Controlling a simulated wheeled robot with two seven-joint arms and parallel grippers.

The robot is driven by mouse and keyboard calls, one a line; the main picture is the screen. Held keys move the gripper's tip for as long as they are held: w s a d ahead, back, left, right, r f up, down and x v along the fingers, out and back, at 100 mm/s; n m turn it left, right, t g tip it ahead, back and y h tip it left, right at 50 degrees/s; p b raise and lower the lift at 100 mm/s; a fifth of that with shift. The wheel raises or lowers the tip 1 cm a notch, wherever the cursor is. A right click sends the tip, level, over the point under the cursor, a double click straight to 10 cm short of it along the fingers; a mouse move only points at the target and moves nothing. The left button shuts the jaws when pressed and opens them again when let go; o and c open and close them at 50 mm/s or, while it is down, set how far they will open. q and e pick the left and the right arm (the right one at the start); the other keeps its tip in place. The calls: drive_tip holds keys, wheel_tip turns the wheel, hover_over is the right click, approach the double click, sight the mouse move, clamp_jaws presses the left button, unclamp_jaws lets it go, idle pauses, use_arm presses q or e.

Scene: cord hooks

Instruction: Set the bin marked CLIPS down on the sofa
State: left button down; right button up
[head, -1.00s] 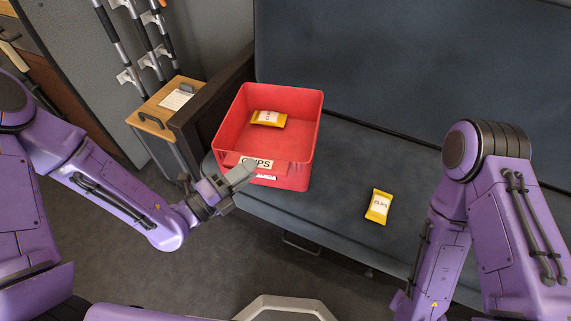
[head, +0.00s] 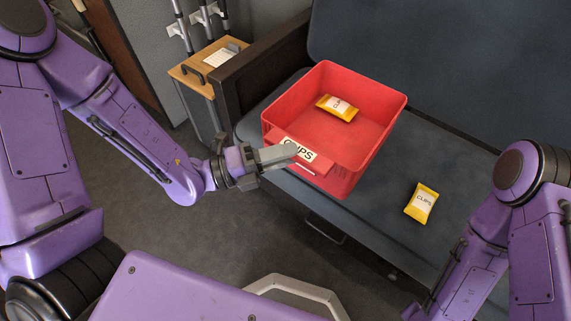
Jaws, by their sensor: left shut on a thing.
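The bin marked CLIPS (head: 377,141) is a red open-topped box with a white label on its front, over the left part of the dark sofa seat. A yellow CLIPS packet (head: 338,107) lies inside it. My left gripper (head: 282,155) is shut on the bin's front at the label and covers part of the lettering. The bin's underside is hidden, so I cannot tell whether it touches the sofa (head: 375,225). My right arm is at the right edge; its gripper is out of view.
Another yellow CLIPS packet (head: 421,203) lies on the seat to the right of the bin. The dark armrest (head: 262,66) stands behind the bin to the left, beside a small wooden-topped cabinet (head: 190,70). Seat around the packet is clear.

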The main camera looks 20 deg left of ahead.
use_arm(q)
drive_tip(key=w+f, duration=0.2)
drive_tip(key=w+a+f+b, duration=0.1)
drive_tip(key=w+f, duration=0.1)
drive_tip(key=w+a+f, duration=0.1)
drive_tip(key=w+f, duration=0.1)
drive_tip(key=shift+w+f, duration=0.2)
drive_tip(key=shift+w, duration=0.05)
drive_tip(key=f, duration=0.1)
drive_tip(key=f+b, duration=0.1)
drive_tip(key=f, duration=0.1)
drive_tip(key=shift+w+f, duration=0.25)
drive_tip(key=shift+f, duration=0.05)
drive_tip(key=shift+b, duration=0.3)
